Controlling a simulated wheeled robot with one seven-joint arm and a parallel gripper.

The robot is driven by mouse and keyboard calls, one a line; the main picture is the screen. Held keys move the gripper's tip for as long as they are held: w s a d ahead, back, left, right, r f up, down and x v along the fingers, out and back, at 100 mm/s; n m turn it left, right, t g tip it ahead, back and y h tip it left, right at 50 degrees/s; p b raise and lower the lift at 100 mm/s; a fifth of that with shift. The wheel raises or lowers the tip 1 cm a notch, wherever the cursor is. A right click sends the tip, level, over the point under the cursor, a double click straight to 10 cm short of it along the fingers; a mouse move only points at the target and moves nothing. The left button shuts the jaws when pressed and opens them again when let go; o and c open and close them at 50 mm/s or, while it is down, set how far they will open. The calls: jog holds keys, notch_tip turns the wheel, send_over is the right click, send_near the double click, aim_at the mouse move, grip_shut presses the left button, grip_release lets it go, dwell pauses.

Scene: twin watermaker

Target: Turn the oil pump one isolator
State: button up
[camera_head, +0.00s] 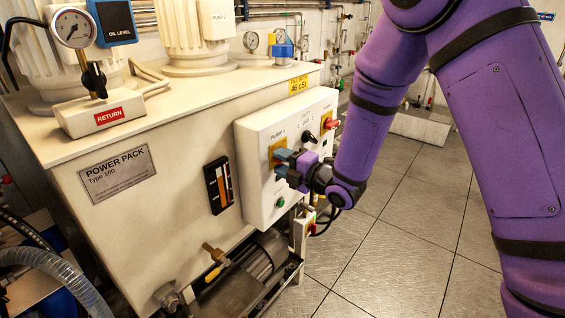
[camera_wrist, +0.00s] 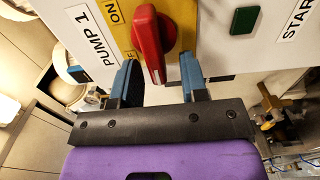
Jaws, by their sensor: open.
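The pump 1 isolator (camera_wrist: 149,42) is a red rotary handle on a yellow plate, marked ON and lettered PUMP 1 beside it in the wrist view. My gripper (camera_wrist: 160,78) is open, with one blue finger on each side of the handle's lower end. I cannot tell whether either finger touches it. In the head view my gripper (camera_head: 283,163) is at the front of the white control box (camera_head: 253,190), over the yellow plate (camera_head: 273,150). The red handle is hidden there behind the fingers.
A green start button (camera_wrist: 245,20) is beside the isolator in the wrist view. A black knob (camera_head: 308,137) and another red handle (camera_head: 332,124) are on the same box. The power pack tank (camera_head: 110,215) stands left. Floor (camera_head: 400,260) is clear to the right.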

jog(key=v, duration=1.1)
jog(key=d+r+m+h, duration=1.1)
jog(key=d+r+m, duration=0.2)
jog(key=d+m, duration=0.2)
jog(key=s+d+r+m+g+h, duration=0.1)
jog(key=s+m, duration=0.3)
jog(key=s, duration=0.4)
jog(key=s+d+r+m+g+h, duration=0.1)
jog(key=s+d+r+m+g, duration=0.2)
jog(key=s, duration=0.6)
jog(key=s+d+r+m+g+h, duration=0.1)
jog(key=s+d+r+m, duration=0.1)
jog(key=s+m, duration=0.4)
jog(key=shift+s+d+r+m+g, duration=0.3)
jog(key=shift+s+d+r+g, duration=0.15)
jog(key=shift+s, duration=0.8)
